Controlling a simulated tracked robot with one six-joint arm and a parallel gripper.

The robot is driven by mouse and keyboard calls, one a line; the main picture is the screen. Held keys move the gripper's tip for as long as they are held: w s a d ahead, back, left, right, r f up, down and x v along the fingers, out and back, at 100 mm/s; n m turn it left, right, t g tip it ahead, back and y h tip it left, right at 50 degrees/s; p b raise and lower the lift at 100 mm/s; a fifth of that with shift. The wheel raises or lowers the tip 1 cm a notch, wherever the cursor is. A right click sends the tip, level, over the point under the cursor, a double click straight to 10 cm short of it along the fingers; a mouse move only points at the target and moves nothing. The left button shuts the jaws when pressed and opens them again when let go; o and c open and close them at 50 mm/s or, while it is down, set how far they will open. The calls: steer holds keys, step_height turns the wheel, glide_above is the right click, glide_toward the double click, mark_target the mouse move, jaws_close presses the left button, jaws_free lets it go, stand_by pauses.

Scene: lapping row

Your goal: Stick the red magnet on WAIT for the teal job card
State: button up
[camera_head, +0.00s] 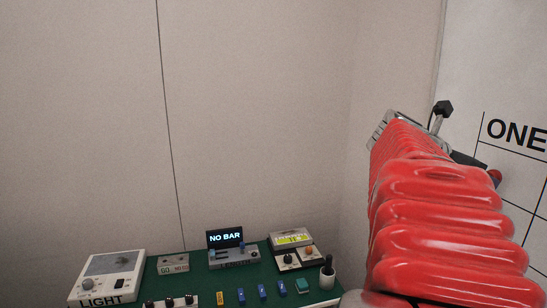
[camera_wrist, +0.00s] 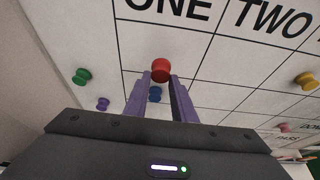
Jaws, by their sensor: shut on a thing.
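My gripper (camera_wrist: 160,82) is shut on the red magnet (camera_wrist: 161,70), a round knob between the tips of its two purple fingers. It is in front of the white gridded board (camera_wrist: 185,52), under the ONE column heading. I cannot tell whether the magnet touches the board. In the head view the red magnet (camera_head: 495,176) shows as a small red spot beside the board (camera_head: 480,80), and my red-sleeved arm hides much of that side. I cannot make out the word WAIT or a teal job card.
Other magnets sit on the board: green (camera_wrist: 82,76), purple (camera_wrist: 103,104), blue (camera_wrist: 155,93) behind the fingers, yellow (camera_wrist: 305,80) and pink (camera_wrist: 285,127). A green-topped bench (camera_head: 200,288) at lower left holds a NO BAR device (camera_head: 232,250), a LIGHT box (camera_head: 108,276) and small blocks.

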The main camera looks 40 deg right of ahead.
mark_target(489, 171)
steer(key=shift+s+d, duration=0.25)
steer(key=shift+d, duration=0.35)
steer(key=shift+s+d, duration=0.25)
steer(key=shift+d, duration=0.35)
steer(key=shift+s+d, duration=0.25)
steer(key=shift+d, duration=0.35)
jaws_close()
steer(key=o, duration=1.1)
jaws_free()
steer(key=shift+w+a+r, duration=0.15)
steer(key=shift+w+a, duration=0.05)
steer(key=shift+a, duration=0.15)
steer(key=v, duration=1.3)
